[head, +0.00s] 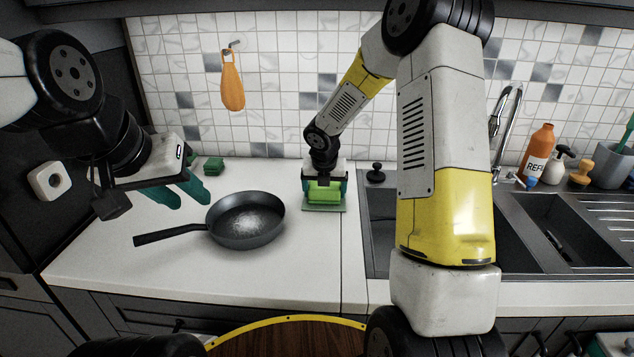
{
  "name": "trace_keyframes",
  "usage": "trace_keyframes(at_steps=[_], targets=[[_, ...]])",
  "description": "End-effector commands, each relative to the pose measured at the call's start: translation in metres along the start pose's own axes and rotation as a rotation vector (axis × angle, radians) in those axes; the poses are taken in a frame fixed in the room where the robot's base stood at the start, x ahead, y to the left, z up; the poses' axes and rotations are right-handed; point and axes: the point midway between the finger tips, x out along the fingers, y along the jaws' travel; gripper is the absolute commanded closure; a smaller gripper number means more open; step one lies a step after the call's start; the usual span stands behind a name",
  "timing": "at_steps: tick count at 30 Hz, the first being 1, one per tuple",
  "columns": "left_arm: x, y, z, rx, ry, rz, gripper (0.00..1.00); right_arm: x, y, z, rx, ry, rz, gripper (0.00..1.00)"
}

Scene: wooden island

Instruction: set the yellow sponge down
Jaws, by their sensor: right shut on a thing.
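The sponge (324,193) looks yellow-green and is between the fingers of my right gripper (324,196), which is shut on it. The gripper points down at the back middle of the counter. The sponge is just above or touching a flat green piece (324,209); I cannot tell which. My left gripper (190,203) is at the left, its two teal fingers apart and empty, behind and left of the pan.
A black pan (246,221) stands on the white counter (290,275), handle to the left. A small green block (213,165) lies near the back wall. A black stopper (376,173) stands by the sink (570,222). Bottles and a grey pot (612,165) are at right.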

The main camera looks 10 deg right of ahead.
Motion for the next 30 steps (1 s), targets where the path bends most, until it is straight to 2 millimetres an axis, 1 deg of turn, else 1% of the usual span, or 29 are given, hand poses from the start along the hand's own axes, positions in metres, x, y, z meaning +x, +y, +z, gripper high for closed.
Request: trace_keyframes(at_steps=[10,11,12,13,20,23,26,30], targets=[[0.0,0.0,0.0,0.0,0.0,0.0,0.64,0.003,0.0,-0.001,0.001,-0.001,0.0,0.47],[0.0,0.0,0.0,0.0,0.0,0.0,0.64,0.003,0.0,-0.001,0.001,-0.001,0.0,0.1],[0.0,0.0,0.0,0.0,0.0,0.0,0.64,0.003,0.0,-0.001,0.001,-0.001,0.0,0.02],[0.0,0.0,0.0,0.0,0.0,0.0,0.64,0.003,0.0,-0.001,0.001,-0.001,0.0,0.0],[0.0,0.0,0.0,0.0,0.0,0.0,0.64,0.002,0.0,-0.001,0.001,-0.002,0.0,0.0],[0.0,0.0,0.0,0.0,0.0,0.0,0.64,-0.004,0.0,0.001,0.002,-0.003,0.001,0.0],[0.0,0.0,0.0,0.0,0.0,0.0,0.64,-0.019,0.0,0.001,0.002,-0.004,0.001,0.0],[0.0,0.0,0.0,0.0,0.0,0.0,0.64,-0.049,-0.001,0.002,0.004,-0.006,0.001,0.0]])
